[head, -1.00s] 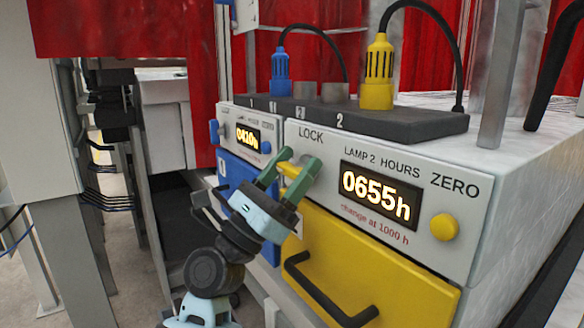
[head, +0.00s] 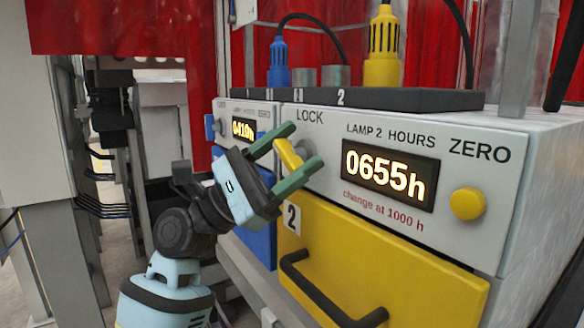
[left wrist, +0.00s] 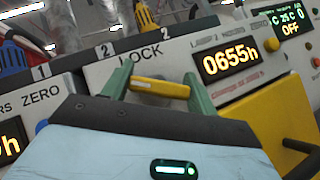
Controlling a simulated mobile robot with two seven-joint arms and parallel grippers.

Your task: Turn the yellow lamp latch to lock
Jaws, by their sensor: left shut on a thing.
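The yellow lamp latch (head: 288,153) is on the grey front panel, just under the word LOCK and left of the 0655h display. In the head view it slants down to the right. In the left wrist view the latch (left wrist: 160,88) shows as a yellow bar between the green fingers. My left gripper (head: 306,145) is shut on the latch, with one finger at each side of it. The fingers hide part of the latch and its mount. My right gripper is in neither view.
A round yellow knob (head: 467,203) sits under ZERO on the right. Below is a yellow drawer (head: 420,268) with a black handle (head: 315,295). A blue lamp plug (head: 279,63) and a yellow one (head: 382,48) stand on the dark top strip (head: 430,99).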

